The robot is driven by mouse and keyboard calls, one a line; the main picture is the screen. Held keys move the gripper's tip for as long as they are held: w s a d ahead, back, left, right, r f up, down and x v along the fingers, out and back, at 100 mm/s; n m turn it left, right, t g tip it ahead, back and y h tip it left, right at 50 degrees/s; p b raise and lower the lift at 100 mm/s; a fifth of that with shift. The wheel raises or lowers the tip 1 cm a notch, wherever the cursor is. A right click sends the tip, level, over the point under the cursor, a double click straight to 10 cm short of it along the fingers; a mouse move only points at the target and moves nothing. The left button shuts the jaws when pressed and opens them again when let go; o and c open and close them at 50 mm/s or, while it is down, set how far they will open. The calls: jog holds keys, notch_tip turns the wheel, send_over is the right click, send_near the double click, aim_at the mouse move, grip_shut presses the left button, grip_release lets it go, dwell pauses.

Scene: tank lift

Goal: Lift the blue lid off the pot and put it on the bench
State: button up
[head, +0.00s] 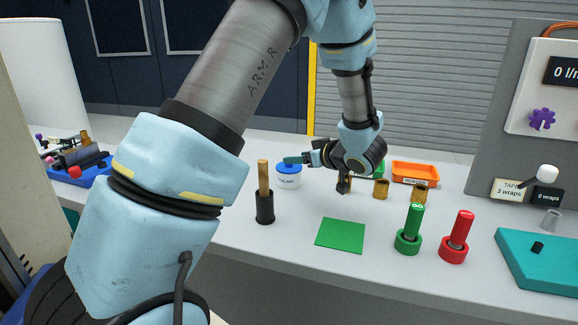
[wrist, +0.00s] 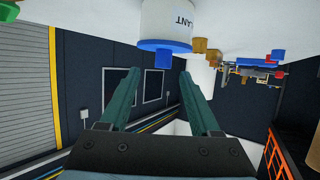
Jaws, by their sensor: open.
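The white pot (head: 288,182), labelled "...LANT", stands upright on the bench (head: 290,215), left of the middle in the head view. Its blue lid (head: 284,170) sits on top. In the wrist view, which is upside down, the pot (wrist: 168,20) hangs from the top edge with the blue lid (wrist: 160,46) below it. My gripper (head: 291,160) points left in the head view, close to the lid's height. In the wrist view its two teal fingers (wrist: 160,76) are apart with nothing between them; the lid appears beyond their tips. Whether a finger touches the lid cannot be told.
A black holder with a wooden handle (head: 264,195) stands front left of the pot. A green mat (head: 340,235) lies on the bench, with green (head: 409,240) and red (head: 455,248) handled tools to its right. An orange tray (head: 415,173) and brass pieces (head: 381,189) are behind.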

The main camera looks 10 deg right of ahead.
jog(key=p+x, duration=0.1)
jog(key=x, duration=0.4)
jog(key=shift+s+a+f, duration=0.1)
jog(key=shift+s+a, duration=0.05)
jog(key=shift+c, duration=0.3)
grip_shut()
